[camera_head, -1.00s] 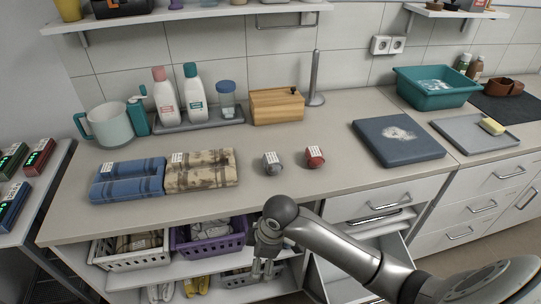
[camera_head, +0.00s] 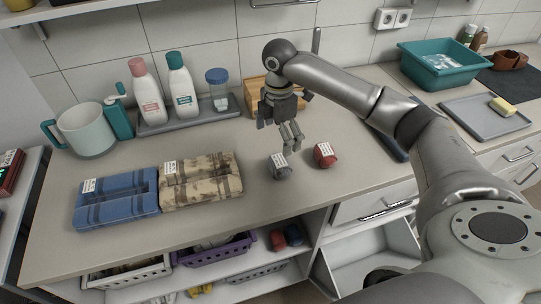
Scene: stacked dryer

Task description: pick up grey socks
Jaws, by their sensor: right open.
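The grey socks (camera_head: 279,166), a small rolled bundle with a white tag, lie on the countertop near its middle. The red socks (camera_head: 324,155), a similar tagged roll, lie just to their right. My right gripper (camera_head: 291,145) hangs above and slightly behind the grey socks, fingers pointing down. It is open and empty, and appears apart from the socks. My left gripper is not in view.
Folded blue cloth (camera_head: 115,198) and patterned cloth (camera_head: 201,181) lie to the left. Bottles and a jar stand on a grey tray (camera_head: 190,116) behind. A wooden box (camera_head: 262,92) is partly hidden by my arm. Baskets sit on the shelf below.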

